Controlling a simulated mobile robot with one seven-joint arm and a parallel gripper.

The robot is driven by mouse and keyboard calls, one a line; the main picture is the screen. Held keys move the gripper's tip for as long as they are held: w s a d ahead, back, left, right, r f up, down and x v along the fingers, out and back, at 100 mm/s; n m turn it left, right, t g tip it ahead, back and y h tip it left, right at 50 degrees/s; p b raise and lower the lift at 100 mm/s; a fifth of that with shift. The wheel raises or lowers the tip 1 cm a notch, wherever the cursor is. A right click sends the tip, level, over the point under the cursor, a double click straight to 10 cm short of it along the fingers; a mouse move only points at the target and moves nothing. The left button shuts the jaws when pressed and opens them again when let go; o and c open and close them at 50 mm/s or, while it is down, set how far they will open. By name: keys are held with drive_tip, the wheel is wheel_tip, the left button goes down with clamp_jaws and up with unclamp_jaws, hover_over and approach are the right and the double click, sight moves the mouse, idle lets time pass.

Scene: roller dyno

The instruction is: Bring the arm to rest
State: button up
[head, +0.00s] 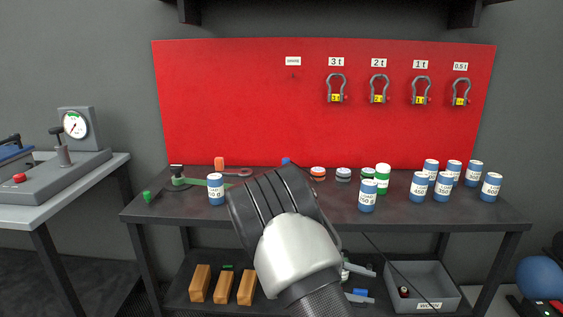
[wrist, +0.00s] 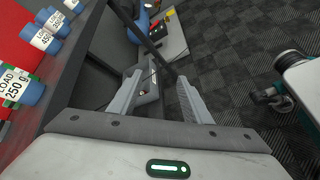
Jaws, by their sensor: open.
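My arm rises from the bottom middle of the head view, and its bulky dark and silver end stands in front of the workbench (head: 430,217), hiding part of the top and lower shelf.
Blue load cans (head: 442,187) stand at the bench's right; one can (head: 216,189) is at the left. Shackles (head: 379,88) hang on the red board (head: 230,100). A grey bin (head: 437,279) and wooden blocks (head: 223,287) are below. A gauge table (head: 105,172) stands left.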

drive_tip(key=s+a+r+m+t+y, duration=0.1)
drive_tip(key=s+a+r+m+y, duration=0.25)
drive_tip(key=s+r, duration=0.5)
drive_tip(key=s+a+r+m+t+y, duration=0.1)
drive_tip(key=s+a+r+m+y, duration=0.1)
drive_tip(key=s+r+m+y, duration=0.45)
drive_tip(key=s+a+r+m+t+y, duration=0.1)
drive_tip(key=s+a+r+y, duration=0.1)
drive_tip(key=s+r, duration=0.85)
wheel_tip(320, 180, up, 27)
drive_tip(key=s+p, duration=0.1)
drive_tip(key=p, duration=2.7)
drive_tip(key=shift+a, duration=0.3)
